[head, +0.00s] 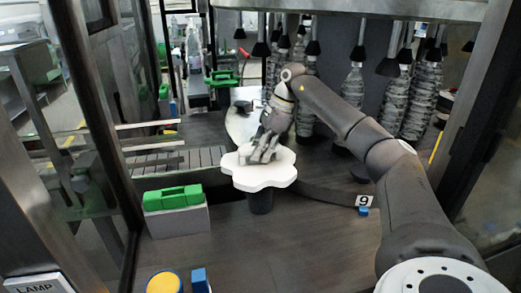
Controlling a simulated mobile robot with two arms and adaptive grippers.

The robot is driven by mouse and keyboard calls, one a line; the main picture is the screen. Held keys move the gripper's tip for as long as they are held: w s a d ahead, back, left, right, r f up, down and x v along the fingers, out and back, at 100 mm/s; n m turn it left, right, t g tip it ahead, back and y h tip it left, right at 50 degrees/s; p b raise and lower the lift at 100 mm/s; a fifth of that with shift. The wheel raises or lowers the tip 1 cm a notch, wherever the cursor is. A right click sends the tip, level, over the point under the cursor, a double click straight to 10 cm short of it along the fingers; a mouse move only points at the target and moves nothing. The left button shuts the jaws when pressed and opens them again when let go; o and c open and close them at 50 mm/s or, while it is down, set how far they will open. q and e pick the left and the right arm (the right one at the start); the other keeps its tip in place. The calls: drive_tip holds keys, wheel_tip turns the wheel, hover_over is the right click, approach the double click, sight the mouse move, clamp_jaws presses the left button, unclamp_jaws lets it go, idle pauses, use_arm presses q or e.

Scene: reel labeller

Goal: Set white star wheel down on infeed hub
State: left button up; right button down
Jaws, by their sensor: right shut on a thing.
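The white star wheel (277,176) is a flat, lobed white disc in the middle of the head view. My right gripper (263,155) is over its top and shut on it, with the fingers at the wheel's upper middle. A dark cylindrical post, which looks like the infeed hub (260,202), stands directly under the wheel. The wheel hides the top of the post, so I cannot tell whether the two touch. My left gripper is not in view.
A green-topped block (173,197) stands left of the wheel. A slatted conveyor (180,160) runs behind it. Several hanging bottles (352,85) line the back. A number 9 tag (364,200) and blue block lie right. A yellow-topped round item (163,282) is at the front.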

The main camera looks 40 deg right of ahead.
drive_tip(key=shift+f+b, duration=0.45)
drive_tip(key=shift+f, duration=0.45)
drive_tip(key=c, duration=1.3)
unclamp_jaws()
drive_tip(key=shift+o, duration=0.2)
drive_tip(key=shift+f, duration=0.1)
drive_tip(key=v, duration=1.2)
drive_tip(key=shift+s, duration=0.1)
drive_tip(key=shift+a, duration=0.1)
